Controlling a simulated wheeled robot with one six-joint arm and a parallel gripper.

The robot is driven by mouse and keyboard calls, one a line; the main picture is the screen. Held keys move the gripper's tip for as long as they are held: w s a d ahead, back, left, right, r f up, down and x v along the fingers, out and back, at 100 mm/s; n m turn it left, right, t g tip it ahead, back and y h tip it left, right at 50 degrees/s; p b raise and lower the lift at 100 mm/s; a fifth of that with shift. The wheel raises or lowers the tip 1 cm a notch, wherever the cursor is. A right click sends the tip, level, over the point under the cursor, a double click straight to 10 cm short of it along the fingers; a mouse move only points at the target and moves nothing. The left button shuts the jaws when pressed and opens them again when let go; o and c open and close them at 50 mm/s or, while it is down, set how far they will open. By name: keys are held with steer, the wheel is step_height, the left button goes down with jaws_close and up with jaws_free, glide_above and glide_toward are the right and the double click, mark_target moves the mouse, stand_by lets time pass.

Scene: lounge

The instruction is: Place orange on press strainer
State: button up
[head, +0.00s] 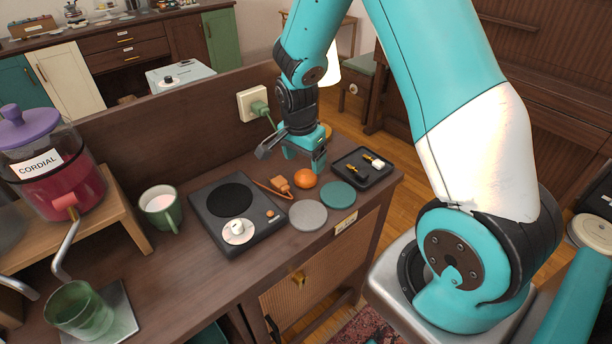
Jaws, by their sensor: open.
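The orange (305,179) rests on the dark wooden counter, between the hot plate and the black tray. My gripper (291,162) is open and empty, with its fingers spread behind and above the orange. I cannot tell whether a finger touches it. I cannot clearly make out a press strainer. A small yellow-orange thing (328,131) shows partly behind my gripper, and I cannot tell what it is.
A black hot plate (213,223), orange plug (281,184), grey disc (308,215) and teal disc (338,195) lie close by. A black tray (350,177) is at right. A green mug (161,207), cordial dispenser (52,172) and green glass (78,310) stand left.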

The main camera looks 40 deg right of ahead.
mark_target(305, 174)
steer(key=shift+w+d+f+p, duration=0.15)
steer(key=shift+f+p, duration=0.15)
steer(key=shift+f, duration=1.15)
steer(key=shift+w+d+f+p, duration=0.1)
steer(key=shift+f+p, duration=0.15)
steer(key=shift+f, duration=1.15)
steer(key=c, duration=0.8)
steer(key=shift+o, duration=0.2)
